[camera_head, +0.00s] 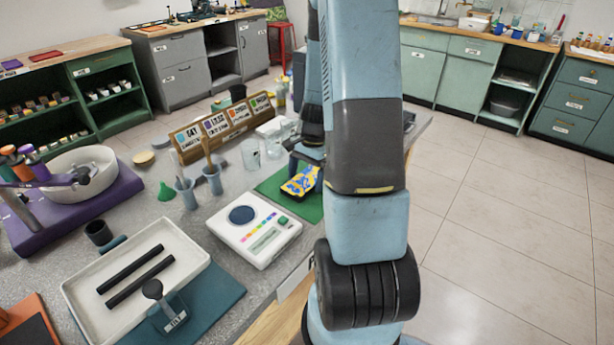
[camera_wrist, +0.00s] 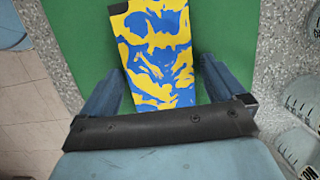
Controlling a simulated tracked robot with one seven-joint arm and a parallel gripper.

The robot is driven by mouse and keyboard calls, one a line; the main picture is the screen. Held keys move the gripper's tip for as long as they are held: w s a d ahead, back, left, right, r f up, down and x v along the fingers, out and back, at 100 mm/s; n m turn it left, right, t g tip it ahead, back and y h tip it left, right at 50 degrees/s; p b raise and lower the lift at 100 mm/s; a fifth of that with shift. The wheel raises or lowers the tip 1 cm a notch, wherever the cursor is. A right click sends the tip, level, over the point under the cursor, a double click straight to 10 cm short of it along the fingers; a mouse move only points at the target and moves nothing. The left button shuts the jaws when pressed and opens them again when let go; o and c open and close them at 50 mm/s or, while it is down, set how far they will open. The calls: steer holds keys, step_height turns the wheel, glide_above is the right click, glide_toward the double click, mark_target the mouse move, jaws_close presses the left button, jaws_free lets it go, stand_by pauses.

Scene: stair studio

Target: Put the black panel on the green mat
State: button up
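A panel (camera_head: 302,181) lies on the green mat (camera_head: 312,209). Its face is marbled yellow and blue, with black showing along an edge. In the wrist view the panel (camera_wrist: 160,60) lies flat over the green mat (camera_wrist: 75,35), with a black corner (camera_wrist: 120,7) at the top. My gripper (camera_wrist: 163,65) is open above it. Its two fingers stand to either side of the panel, with green mat showing in the gaps, so they do not grip it. In the head view my arm hides part of the mat and most of the gripper.
A white scale-like device (camera_head: 255,232) stands close in front of the mat. A glass beaker (camera_head: 250,154) and a wooden label rack (camera_head: 225,122) stand behind and left. A white tray (camera_head: 180,245) with black bars lies front left. In the wrist view, glassware (camera_wrist: 300,100) stands at the right.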

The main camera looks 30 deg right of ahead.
mark_target(312, 175)
steer(key=shift+r, duration=0.55)
steer(key=s+v, duration=0.1)
steer(key=v, duration=1.1)
steer(key=s+a+r+n+t+h, duration=0.1)
steer(key=s+a+r+n, duration=0.2)
steer(key=a+r, duration=0.25)
steer(key=s+a+r+n+t+h, duration=0.1)
steer(key=s+a+r+n+t, duration=0.1)
steer(key=a+r+n, duration=0.4)
steer(key=s+a+r+n+t, duration=0.3)
steer(key=s+a+r+n, duration=0.2)
steer(key=s, duration=0.7)
steer(key=shift+a+r+t+h, duration=0.3)
steer(key=shift+a+r, duration=0.35)
steer(key=shift+r, duration=0.7)
